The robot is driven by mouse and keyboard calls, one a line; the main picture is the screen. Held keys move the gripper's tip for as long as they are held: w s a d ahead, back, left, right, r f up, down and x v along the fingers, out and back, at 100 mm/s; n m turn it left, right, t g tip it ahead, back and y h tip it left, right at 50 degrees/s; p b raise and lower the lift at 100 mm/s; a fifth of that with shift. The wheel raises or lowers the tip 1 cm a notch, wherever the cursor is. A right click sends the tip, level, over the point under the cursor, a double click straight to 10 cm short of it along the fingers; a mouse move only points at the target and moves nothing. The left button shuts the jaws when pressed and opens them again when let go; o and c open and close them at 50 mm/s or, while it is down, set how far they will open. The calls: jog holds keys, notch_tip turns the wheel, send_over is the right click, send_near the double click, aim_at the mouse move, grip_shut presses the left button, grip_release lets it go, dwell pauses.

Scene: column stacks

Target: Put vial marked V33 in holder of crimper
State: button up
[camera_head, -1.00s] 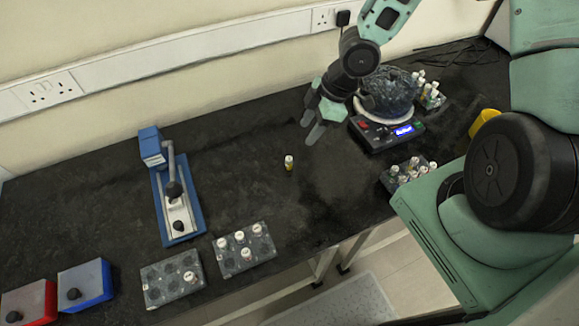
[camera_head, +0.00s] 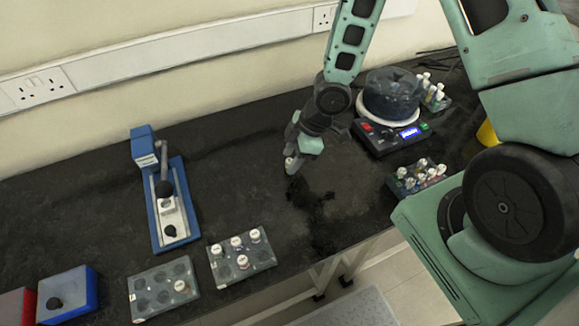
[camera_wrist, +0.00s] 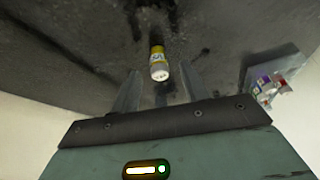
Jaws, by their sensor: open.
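A small vial (camera_wrist: 158,66) with a white cap and a yellow band stands on the dark bench. Its label is too small to read surely. My gripper (camera_wrist: 158,82) is open, with a finger on either side of the vial's line and the vial near the fingertips. In the head view my gripper (camera_head: 299,160) is low over the bench and partly hides the vial. I cannot tell if the fingers touch it. The blue crimper (camera_head: 193,226) stands at the left with its lever raised. Its holder lies around the white plate (camera_head: 170,207) and is not clear.
Two grey racks (camera_head: 133,298) (camera_head: 270,264) with white-capped vials lie at the front. A balance (camera_head: 375,141) with a dark round bowl and more vial racks (camera_head: 417,180) stand at the right. Red and blue boxes (camera_head: 66,290) are at the lower left. Bench between crimper and gripper is clear.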

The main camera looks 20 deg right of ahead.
jog(key=shift+f, duration=0.15)
jog(key=shift+a, duration=0.1)
grip_shut()
